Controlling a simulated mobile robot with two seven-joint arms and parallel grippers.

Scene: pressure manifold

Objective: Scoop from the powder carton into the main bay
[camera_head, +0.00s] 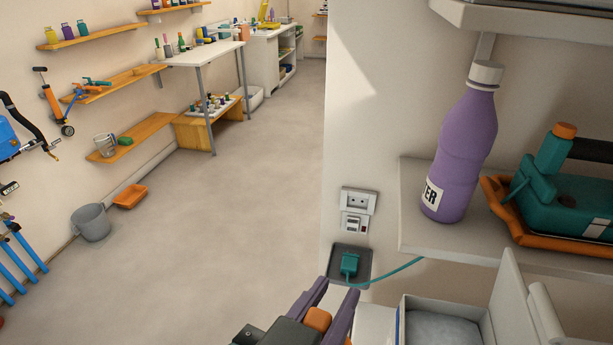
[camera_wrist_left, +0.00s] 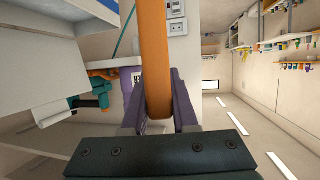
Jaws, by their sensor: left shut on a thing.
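My left gripper (camera_head: 337,291) is at the bottom middle of the head view, its purple fingers pointing up and away. It is shut on an orange handle (camera_head: 318,319), which looks like the scoop's. In the left wrist view the orange handle (camera_wrist_left: 154,60) stands between the purple fingers (camera_wrist_left: 158,97) and runs out of the top edge. The scoop's bowl is not seen. An open white box with pale grey powder (camera_head: 440,328), apparently the powder carton, is to the right of the gripper, cut by the bottom edge. I cannot make out the main bay. My right gripper is not in view.
A shelf (camera_head: 430,236) above the carton holds a purple bottle (camera_head: 462,150) and a teal device (camera_head: 570,195) on an orange tray. A teal plug (camera_head: 349,264) with a cable sits in the wall. A white upright panel (camera_head: 512,300) stands right of the carton.

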